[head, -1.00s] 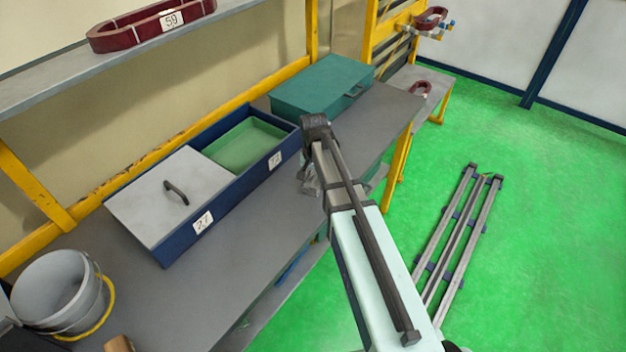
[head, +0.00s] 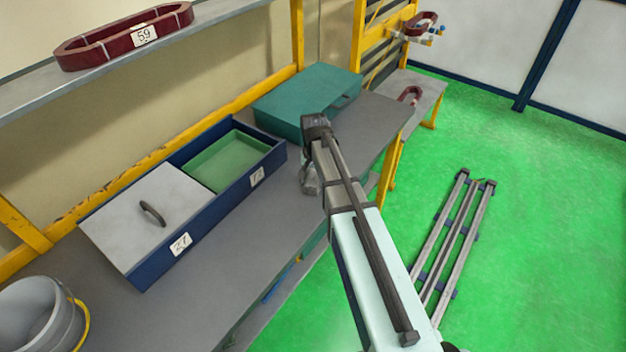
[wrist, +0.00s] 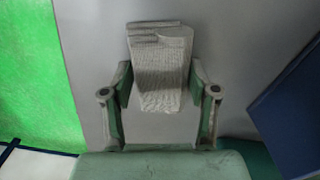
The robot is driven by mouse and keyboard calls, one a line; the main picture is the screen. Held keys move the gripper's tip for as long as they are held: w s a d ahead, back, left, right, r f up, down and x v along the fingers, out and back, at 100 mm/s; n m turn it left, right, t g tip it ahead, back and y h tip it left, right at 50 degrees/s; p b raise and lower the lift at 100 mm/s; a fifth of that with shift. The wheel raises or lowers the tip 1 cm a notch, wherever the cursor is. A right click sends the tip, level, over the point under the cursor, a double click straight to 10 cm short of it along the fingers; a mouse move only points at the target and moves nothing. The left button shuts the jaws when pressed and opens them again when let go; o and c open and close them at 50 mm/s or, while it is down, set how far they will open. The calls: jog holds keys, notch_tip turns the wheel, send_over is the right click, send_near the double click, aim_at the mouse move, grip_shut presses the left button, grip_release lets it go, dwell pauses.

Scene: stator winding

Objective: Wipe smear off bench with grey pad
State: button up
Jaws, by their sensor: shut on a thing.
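My gripper (wrist: 160,88) is shut on the grey pad (wrist: 161,65), a folded, ribbed cloth-like block, in the wrist view. The pad is between the two fingers and over the grey bench top (wrist: 235,60). In the head view the bench top (head: 210,265) runs from lower left to upper right. My gripper (head: 309,180) shows there only in part, low over the bench near its front edge, behind my arm. I cannot tell whether the pad touches the bench. No smear can be made out; the pad and arm hide part of the bench.
A blue tray (head: 215,215) with a grey lid (head: 135,200) and a green compartment (head: 235,160) stands left of my gripper. A teal box (head: 290,100) is behind. A grey bucket (head: 30,315) stands at lower left. The green floor (head: 540,220) lies beyond the front edge.

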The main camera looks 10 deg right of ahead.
notch_tip(320, 180, up, 4)
jog(key=shift+s+f+p, duration=0.1)
jog(key=shift+f+p, duration=0.05)
jog(key=shift+p, duration=0.6)
jog(key=shift+r+p, duration=1.25)
jog(key=shift+r, duration=0.95)
